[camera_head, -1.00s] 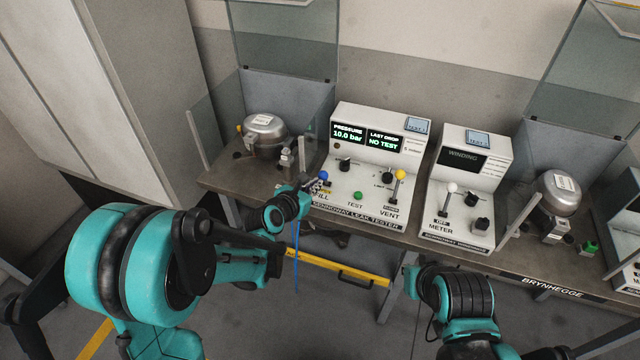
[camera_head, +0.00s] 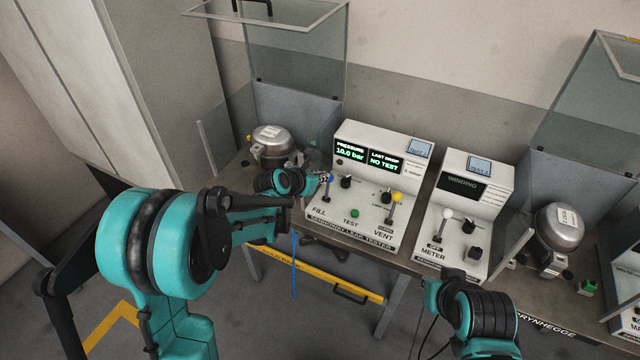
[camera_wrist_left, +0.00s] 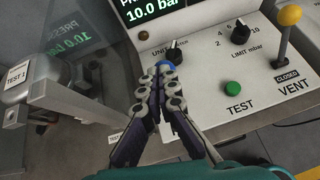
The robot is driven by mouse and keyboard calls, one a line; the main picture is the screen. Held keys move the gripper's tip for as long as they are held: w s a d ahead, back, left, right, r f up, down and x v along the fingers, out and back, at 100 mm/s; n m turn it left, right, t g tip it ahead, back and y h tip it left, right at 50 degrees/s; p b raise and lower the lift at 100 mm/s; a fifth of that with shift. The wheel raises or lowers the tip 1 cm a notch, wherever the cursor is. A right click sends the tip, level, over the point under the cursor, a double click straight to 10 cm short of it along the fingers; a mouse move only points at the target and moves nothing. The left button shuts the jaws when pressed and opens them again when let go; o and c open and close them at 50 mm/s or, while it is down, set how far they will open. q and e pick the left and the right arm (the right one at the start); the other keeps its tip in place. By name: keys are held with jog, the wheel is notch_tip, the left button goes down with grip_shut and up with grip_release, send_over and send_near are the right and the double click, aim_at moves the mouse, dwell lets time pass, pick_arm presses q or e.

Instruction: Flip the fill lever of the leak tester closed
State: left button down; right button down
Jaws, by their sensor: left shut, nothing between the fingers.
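The leak tester (camera_head: 365,200) is a white console on the bench, its display reading 10.0 bar and NO TEST. The blue knob of its fill lever (camera_head: 329,179) stands above the FILL label at the left. My left gripper (camera_head: 324,177) is shut and empty, its fingertips at the blue knob from the left, seemingly touching it. In the left wrist view, the blue knob (camera_wrist_left: 166,65) shows just beyond the shut fingertips (camera_wrist_left: 161,80); the fingers hide the lever's shaft and its state tag. My right gripper's fingers do not show.
The yellow-knobbed vent lever (camera_head: 397,197) stands upright, tagged CLOSED. A green TEST button (camera_head: 354,213) and black dials sit between the levers. A compressor (camera_head: 271,143) stands left behind my arm. The winding meter (camera_head: 460,210) is at the right.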

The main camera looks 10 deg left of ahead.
pick_arm(q)
jog(key=shift+w+d, duration=0.3)
jog(key=shift+w, duration=0.5)
jog(key=shift+w+d, duration=0.25)
jog(key=shift+w, duration=0.55)
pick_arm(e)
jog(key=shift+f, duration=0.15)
